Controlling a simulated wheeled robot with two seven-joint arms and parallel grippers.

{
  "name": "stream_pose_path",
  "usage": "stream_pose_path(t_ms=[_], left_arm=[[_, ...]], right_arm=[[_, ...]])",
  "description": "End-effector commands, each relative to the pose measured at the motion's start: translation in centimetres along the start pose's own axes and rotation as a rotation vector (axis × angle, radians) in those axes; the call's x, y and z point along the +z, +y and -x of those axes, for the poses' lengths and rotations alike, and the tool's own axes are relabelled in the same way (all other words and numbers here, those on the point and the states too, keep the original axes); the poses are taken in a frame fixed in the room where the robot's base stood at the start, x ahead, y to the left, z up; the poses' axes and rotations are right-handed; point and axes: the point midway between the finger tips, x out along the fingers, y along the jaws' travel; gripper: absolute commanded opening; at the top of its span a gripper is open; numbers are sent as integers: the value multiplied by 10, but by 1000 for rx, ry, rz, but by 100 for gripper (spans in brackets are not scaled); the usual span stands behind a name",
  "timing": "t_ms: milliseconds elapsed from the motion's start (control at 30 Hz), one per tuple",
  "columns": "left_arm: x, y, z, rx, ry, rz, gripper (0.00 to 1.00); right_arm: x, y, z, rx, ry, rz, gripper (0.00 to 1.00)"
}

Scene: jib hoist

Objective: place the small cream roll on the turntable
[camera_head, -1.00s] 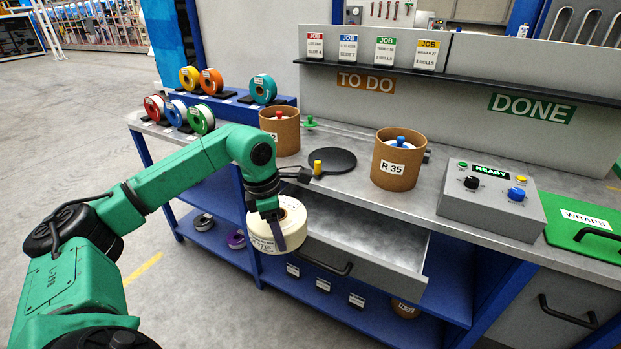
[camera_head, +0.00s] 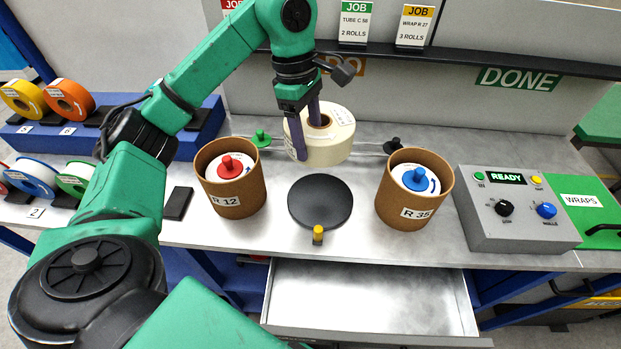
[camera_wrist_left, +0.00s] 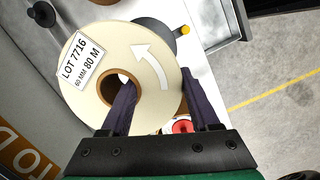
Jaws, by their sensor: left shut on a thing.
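The cream roll (camera_head: 337,143) hangs in my left gripper (camera_head: 307,130), above the bench and behind the turntable. One finger goes into its brown core and the other lies along its outside. In the left wrist view the roll (camera_wrist_left: 148,50) shows its flat face, with a LOT 7716, 80 M label and a white curved arrow. The turntable (camera_head: 320,203) is a bare black disc on the bench, apart from the roll; the roll hides most of it in the left wrist view (camera_wrist_left: 154,31). My right gripper is not in view.
Brown tubs R 12 (camera_head: 232,203) and R 35 (camera_head: 393,214) flank the turntable. A yellow knob (camera_head: 318,234) stands in front of it. A grey control box (camera_head: 500,228) reads READY. An open, empty drawer (camera_head: 370,300) juts out below. Coloured rolls stand at left.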

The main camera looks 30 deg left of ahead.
Motion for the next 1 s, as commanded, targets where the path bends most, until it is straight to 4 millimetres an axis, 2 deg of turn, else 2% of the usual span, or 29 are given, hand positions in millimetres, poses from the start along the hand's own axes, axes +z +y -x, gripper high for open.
stream_pose_path(t_ms=[33, 133, 300, 400, 600, 733, 833, 1000], left_arm=[[-3, -1, -22, -7, -2, 0, 0], [-7, -2, -53, -7, -5, 1, 0], [-16, -2, -97, -8, 1, 5, 0], [-19, -2, -124, -5, -1, 5, 0], [-24, -1, -154, -2, -1, 5, 0], [-27, 0, -177, -1, -3, 5, 0], [-28, 0, -183, 3, -1, 4, 0], [-28, 0, -184, 3, -1, 3, 0]], right_arm=[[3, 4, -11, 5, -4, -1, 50], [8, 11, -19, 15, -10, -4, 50], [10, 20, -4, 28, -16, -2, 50], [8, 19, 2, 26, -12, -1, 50], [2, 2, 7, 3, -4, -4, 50], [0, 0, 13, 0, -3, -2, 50], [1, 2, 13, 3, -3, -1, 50], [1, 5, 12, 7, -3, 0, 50]])
